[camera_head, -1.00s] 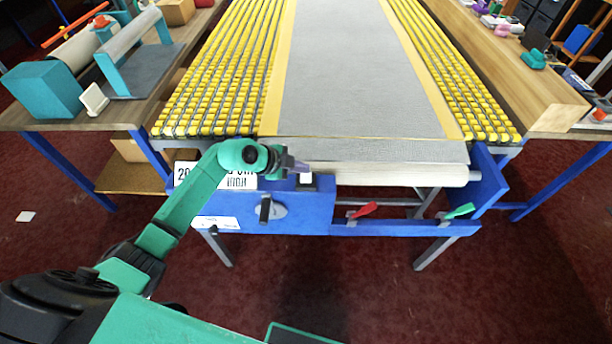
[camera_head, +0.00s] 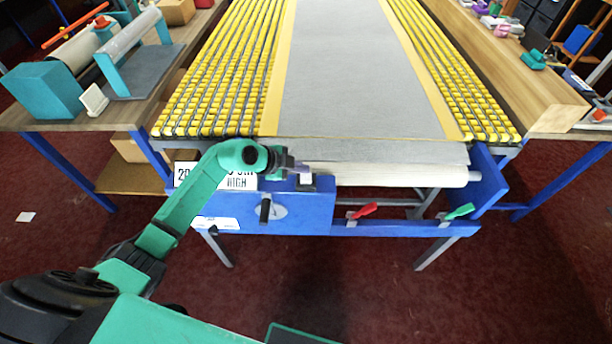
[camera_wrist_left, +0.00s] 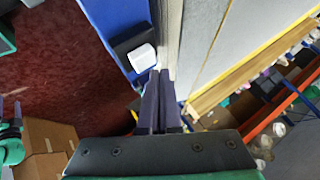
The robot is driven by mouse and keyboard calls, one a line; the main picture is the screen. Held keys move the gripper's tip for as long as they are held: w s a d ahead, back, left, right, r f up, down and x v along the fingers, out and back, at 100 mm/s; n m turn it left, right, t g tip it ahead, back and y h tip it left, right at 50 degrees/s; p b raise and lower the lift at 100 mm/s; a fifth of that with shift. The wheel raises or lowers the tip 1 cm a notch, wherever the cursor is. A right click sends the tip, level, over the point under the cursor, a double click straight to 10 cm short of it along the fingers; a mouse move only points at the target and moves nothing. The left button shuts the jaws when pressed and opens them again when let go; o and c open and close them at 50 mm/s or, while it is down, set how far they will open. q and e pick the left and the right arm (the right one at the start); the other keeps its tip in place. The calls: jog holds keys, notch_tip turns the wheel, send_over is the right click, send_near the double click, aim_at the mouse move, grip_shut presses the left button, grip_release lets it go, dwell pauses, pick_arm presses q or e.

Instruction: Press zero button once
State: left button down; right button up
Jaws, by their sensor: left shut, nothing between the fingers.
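A small white button (camera_wrist_left: 141,57) on a black block (camera_wrist_left: 133,40) sits on the blue front panel of the machine; I take it for the zero button. In the head view the white button (camera_head: 306,180) is at the panel's top edge, just below my left gripper (camera_head: 302,167). In the left wrist view the gripper (camera_wrist_left: 160,74) is shut and empty, its dark fingertips close to the lower right of the button. I cannot tell whether they touch it.
A white sign (camera_head: 240,182) and a dark lever (camera_head: 265,210) are on the panel near my left arm. A pale roller (camera_head: 400,175) runs to the right, above a red handle (camera_head: 364,210) and a green handle (camera_head: 460,211). The floor in front is clear.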

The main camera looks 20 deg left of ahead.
aim_at(302, 178)
pick_arm(q)
jog(key=shift+f, duration=0.1)
dwell(0.5)
jog(key=shift+f, duration=0.3)
jog(key=shift+f, duration=0.7)
dwell(0.8)
jog(key=shift+r+p, duration=1.1)
notch_tip(302, 178, up, 5)
jog(key=p, duration=0.6)
jog(key=shift+r, duration=0.15)
